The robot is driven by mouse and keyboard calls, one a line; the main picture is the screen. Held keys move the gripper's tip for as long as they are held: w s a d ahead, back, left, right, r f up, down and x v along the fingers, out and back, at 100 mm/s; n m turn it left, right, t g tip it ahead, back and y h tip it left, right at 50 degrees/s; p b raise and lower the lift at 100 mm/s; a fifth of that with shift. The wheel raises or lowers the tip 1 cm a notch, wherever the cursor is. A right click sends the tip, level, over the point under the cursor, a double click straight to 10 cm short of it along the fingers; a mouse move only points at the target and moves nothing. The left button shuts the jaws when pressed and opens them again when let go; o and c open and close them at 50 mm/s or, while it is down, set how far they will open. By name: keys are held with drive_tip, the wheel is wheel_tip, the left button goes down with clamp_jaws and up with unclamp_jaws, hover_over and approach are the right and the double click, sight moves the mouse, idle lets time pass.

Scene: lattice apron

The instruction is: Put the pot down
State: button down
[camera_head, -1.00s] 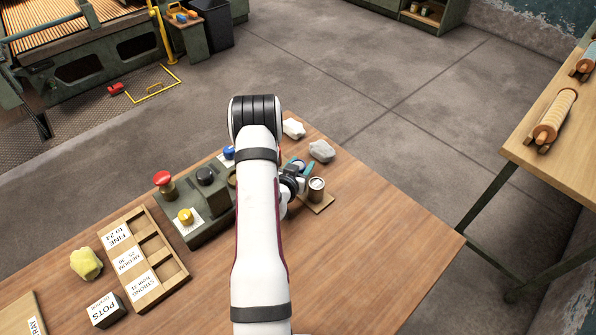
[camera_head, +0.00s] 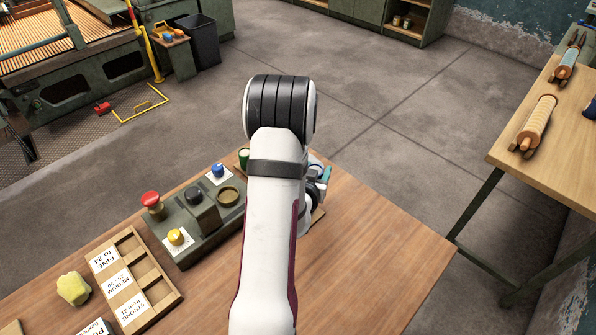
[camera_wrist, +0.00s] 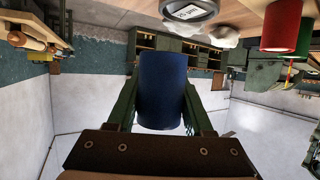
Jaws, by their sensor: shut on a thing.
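A dark blue cylindrical pot (camera_wrist: 162,90) fills the middle of the wrist view. My gripper (camera_wrist: 160,100) is shut on it, with one green finger on each side. In the head view my gripper (camera_head: 320,178) shows only as a small part beside my arm, and the blue pot is hidden. A red pot (camera_wrist: 284,28) and a green pot (camera_wrist: 306,42) stand at the upper right of the wrist view; the green pot (camera_head: 244,156) also shows left of my arm in the head view.
A round grey piece with a white label (camera_wrist: 190,9) and pale lumps (camera_wrist: 226,38) show near the wrist view's top. A control box (camera_head: 200,225) and a compartment tray (camera_head: 133,280) stand left of my arm.

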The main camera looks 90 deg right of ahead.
wheel_tip(320, 180, up, 2)
drive_tip(key=s+a, duration=0.2)
drive_tip(key=s, duration=0.1)
drive_tip(key=w+d+r+n+t, duration=0.4)
drive_tip(key=w+n+t, duration=0.2)
drive_tip(key=w+t, duration=0.15)
drive_tip(key=n+t+y, duration=0.4)
drive_tip(key=n+t, duration=0.3)
drive_tip(key=n, duration=0.1)
hover_over(221, 189)
wheel_tip(221, 189, down, 6)
drive_tip(key=shift+s+a+r, duration=0.1)
drive_tip(key=shift+s+a, duration=0.05)
drive_tip(key=f, duration=0.4)
drive_tip(key=shift+w, duration=0.25)
drive_tip(key=shift+f, duration=0.15)
drive_tip(key=shift+f, duration=0.1)
